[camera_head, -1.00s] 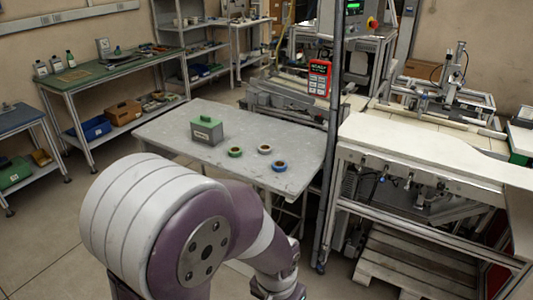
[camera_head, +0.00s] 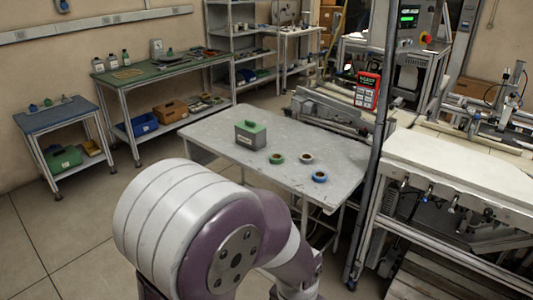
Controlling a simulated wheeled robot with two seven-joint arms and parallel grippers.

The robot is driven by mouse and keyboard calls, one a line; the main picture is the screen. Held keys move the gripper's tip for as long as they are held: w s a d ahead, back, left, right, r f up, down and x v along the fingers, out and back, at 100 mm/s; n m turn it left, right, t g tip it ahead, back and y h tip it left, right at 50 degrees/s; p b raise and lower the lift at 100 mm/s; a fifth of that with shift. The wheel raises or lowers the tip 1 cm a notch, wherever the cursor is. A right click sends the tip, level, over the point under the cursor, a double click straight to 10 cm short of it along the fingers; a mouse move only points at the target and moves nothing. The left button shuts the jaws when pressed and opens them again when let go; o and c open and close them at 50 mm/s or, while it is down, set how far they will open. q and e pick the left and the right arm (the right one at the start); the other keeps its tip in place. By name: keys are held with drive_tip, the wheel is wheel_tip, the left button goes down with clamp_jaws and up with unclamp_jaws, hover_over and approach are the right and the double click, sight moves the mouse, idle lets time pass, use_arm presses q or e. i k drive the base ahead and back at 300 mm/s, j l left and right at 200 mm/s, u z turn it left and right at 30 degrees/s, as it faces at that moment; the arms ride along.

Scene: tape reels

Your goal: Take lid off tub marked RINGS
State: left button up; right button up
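A small grey tub with a green lid (camera_head: 250,126) stands on the grey table (camera_head: 325,158), towards its left part. The lid has a raised handle and sits on the tub. A pale label (camera_head: 245,140) is on the tub's front, too small to read. Three tape reels lie to the right of the tub: a green one (camera_head: 277,159), a brown-and-white one (camera_head: 306,158) and a blue one (camera_head: 320,177). One of my arms fills the lower middle, in front of the table. Neither of my grippers shows.
A metal post (camera_head: 374,150) rises at the table's right, beside a white-topped workbench (camera_head: 460,165). A green-topped bench (camera_head: 160,67) and a small blue-topped table (camera_head: 55,115) stand at the left. Floor is clear at the lower left.

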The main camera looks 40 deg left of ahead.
sight(255, 142)
drive_tip(key=u, duration=1.35)
drive_tip(key=i+j+z, duration=0.15)
drive_tip(key=z, duration=0.55)
drive_tip(key=i+j+z, duration=0.1)
drive_tip(key=i+j, duration=0.15)
drive_tip(key=i+j+z, duration=0.1)
drive_tip(key=j, duration=0.3)
drive_tip(key=i+j+z, duration=0.15)
drive_tip(key=i+j, duration=0.15)
drive_tip(key=i+j+z, duration=0.1)
drive_tip(key=j, duration=0.35)
drive_tip(key=i+j+z, duration=0.1)
drive_tip(key=i+j, duration=0.15)
drive_tip(key=i+j+z, duration=0.1)
drive_tip(key=j, duration=0.4)
drive_tip(key=i+j+z, duration=0.1)
drive_tip(key=j, duration=0.35)
drive_tip(key=i+j, duration=0.15)
drive_tip(key=j, duration=0.25)
drive_tip(key=i+j, duration=0.15)
drive_tip(key=j, duration=0.25)
drive_tip(key=i+j, duration=0.15)
drive_tip(key=j, duration=0.25)
drive_tip(key=i+j, duration=0.15)
drive_tip(key=j, duration=0.25)
